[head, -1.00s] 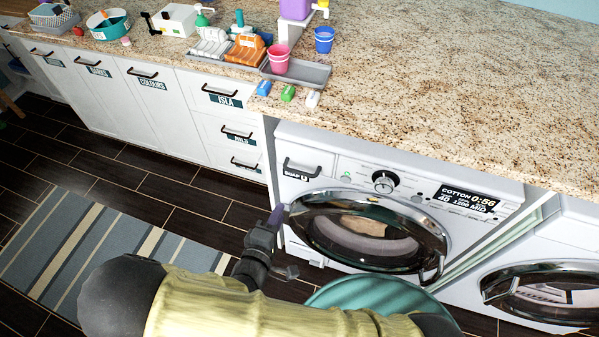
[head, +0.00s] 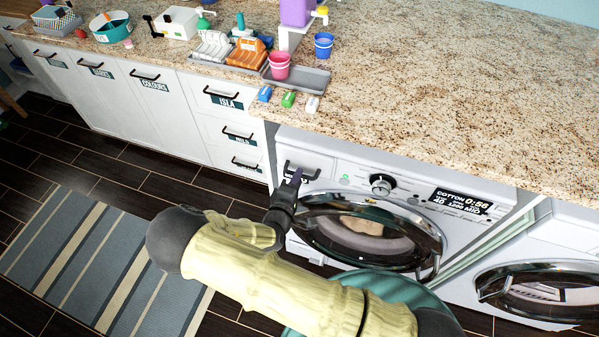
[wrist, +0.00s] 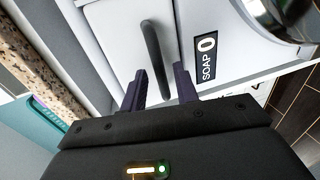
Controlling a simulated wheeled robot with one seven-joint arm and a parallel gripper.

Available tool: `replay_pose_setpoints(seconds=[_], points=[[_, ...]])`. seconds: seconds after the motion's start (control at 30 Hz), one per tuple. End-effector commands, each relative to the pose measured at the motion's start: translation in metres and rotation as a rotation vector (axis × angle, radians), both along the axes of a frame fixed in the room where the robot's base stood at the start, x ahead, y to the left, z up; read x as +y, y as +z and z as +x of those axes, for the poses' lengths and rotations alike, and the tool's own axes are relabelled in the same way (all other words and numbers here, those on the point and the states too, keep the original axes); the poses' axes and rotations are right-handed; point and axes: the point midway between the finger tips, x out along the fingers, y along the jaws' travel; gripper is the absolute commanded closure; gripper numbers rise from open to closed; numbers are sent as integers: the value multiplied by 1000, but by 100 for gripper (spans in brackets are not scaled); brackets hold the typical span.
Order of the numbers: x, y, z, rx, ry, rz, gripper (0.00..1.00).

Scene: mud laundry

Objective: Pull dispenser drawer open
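The dispenser drawer (head: 318,160) is a white panel at the upper left of the washing machine front, and it looks shut. It has a dark bar handle (head: 303,173) and a SOAP label, which shows beside the handle in the wrist view (wrist: 205,60). My gripper (head: 296,178) is at the drawer front, its purple fingers over part of the handle in the head view. In the wrist view my gripper (wrist: 161,72) is open, with the dark handle (wrist: 153,60) lying between the lines of its two fingers. Whether the fingers touch the handle cannot be told.
The round washer door (head: 370,235) is just below and right of the drawer. A granite worktop (head: 430,110) overhangs above. White cabinets (head: 165,100) stand to the left. A teal round tub (head: 430,308) is on the floor beneath my arm. Striped rug (head: 90,260) lies left.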

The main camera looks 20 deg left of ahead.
Motion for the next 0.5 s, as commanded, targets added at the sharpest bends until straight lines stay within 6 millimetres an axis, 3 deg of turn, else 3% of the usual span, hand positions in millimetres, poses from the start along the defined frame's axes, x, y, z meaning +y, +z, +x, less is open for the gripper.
replay_pose_setpoints(seconds=[0.2,0.5], points=[[-2,-4,22,0,-1,0,70],[-2,-5,24,1,0,0,70]])
